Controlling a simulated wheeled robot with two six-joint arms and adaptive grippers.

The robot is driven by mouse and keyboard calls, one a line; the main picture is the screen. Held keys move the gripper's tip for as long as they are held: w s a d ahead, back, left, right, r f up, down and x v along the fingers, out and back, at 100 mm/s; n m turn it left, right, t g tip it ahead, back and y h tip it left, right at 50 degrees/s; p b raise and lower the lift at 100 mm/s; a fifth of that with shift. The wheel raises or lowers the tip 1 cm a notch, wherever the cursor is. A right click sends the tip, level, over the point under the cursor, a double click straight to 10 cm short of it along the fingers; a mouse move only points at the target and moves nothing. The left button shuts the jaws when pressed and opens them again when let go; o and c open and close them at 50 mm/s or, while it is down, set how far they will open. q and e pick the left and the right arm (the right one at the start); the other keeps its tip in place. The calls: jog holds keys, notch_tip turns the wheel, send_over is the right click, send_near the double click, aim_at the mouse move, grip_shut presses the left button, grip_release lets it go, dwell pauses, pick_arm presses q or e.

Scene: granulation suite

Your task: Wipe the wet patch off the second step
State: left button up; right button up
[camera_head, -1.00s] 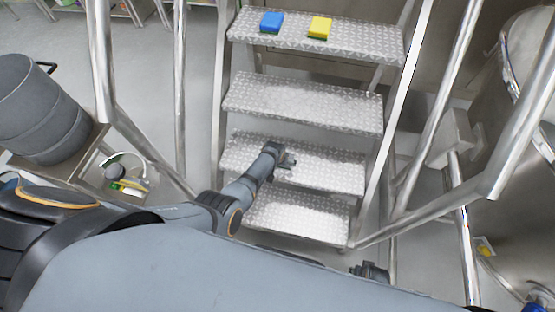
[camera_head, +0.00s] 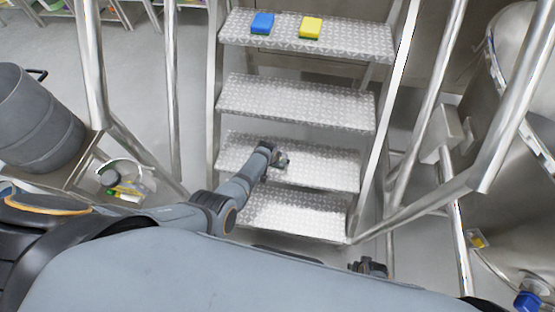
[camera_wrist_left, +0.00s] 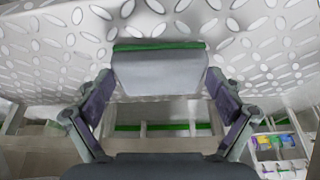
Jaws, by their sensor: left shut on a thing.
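The second step (camera_head: 325,170), counted from the bottom, is a diamond-plate metal tread. A bright whitish sheen lies over part of it; I cannot tell wet patch from glare. My left gripper (camera_head: 280,160) is low over the left-middle of this step. In the left wrist view, my left gripper (camera_wrist_left: 160,100) is shut on a grey sponge (camera_wrist_left: 160,73) with a green layer on its far side, close to or against the patterned tread (camera_wrist_left: 255,45); contact is unclear. My right gripper (camera_head: 368,267) shows small and dark, right of the bottom step; its jaws are unclear.
A blue sponge (camera_head: 263,23) and a yellow sponge (camera_head: 311,27) lie on the top step (camera_head: 360,42). Metal handrails (camera_head: 88,60) flank the stairs. A grey drum (camera_head: 38,120) stands left, near a round container (camera_head: 125,175) of small items. Steel vessels (camera_head: 515,180) stand right.

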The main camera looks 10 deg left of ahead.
pick_arm(q)
jog(key=shift+s+a+f, duration=0.1)
jog(key=shift+a, duration=1.5)
jog(key=shift+s+a+p, duration=0.1)
jog(key=shift+a+p, duration=0.55)
jog(key=shift+a, duration=0.95)
jog(key=shift+s+a, duration=0.1)
jog(key=shift+a, duration=1.5)
jog(key=shift+s+a, duration=0.1)
jog(key=shift+a, duration=1.5)
notch_tip(320, 180, up, 6)
jog(key=p, duration=0.6)
